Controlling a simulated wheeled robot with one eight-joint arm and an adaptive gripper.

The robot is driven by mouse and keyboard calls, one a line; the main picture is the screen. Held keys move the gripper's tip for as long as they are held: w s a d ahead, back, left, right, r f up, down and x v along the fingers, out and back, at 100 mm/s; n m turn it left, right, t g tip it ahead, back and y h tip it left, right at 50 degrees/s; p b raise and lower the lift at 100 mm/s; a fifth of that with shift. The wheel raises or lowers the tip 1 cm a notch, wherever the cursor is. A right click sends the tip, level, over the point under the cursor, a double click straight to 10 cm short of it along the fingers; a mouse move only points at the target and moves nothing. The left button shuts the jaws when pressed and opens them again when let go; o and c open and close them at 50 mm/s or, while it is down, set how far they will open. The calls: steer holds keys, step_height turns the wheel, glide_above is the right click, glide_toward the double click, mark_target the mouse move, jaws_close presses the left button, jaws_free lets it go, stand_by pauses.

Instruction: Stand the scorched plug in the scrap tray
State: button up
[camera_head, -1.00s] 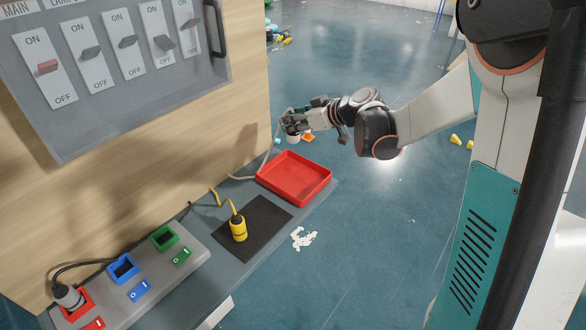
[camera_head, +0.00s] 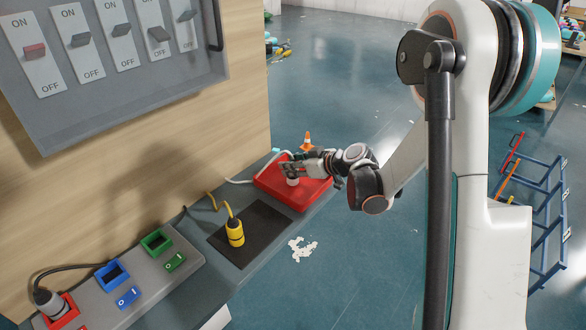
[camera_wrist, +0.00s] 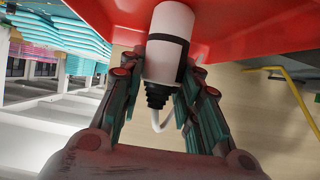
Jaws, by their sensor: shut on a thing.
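A white plug (camera_head: 292,182) with a dark band is held by my gripper (camera_head: 300,168) over the red scrap tray (camera_head: 312,200). In the wrist view the plug (camera_wrist: 170,35) sits between both fingers of my gripper (camera_wrist: 163,72), which is shut on it. Its black cable end and pale cable point back toward my palm. Its white end lies against the red of the tray (camera_wrist: 240,25) in that view.
A yellow plug (camera_head: 235,232) stands on a black mat (camera_head: 262,226) beside the tray. A socket strip (camera_head: 140,270) holds a grey plug (camera_head: 48,302) in its red socket. A switch panel (camera_head: 115,60) hangs above. White flakes (camera_head: 302,248) lie on the floor.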

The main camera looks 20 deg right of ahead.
steer(key=shift+f, duration=0.2)
steer(key=o, duration=1.1)
steer(key=shift+r, duration=0.1)
steer(key=shift+r, duration=0.2)
steer(key=p+v, duration=0.3)
steer(key=v, duration=0.9)
steer(key=shift+s+f, duration=0.15)
steer(key=shift+f, duration=0.05)
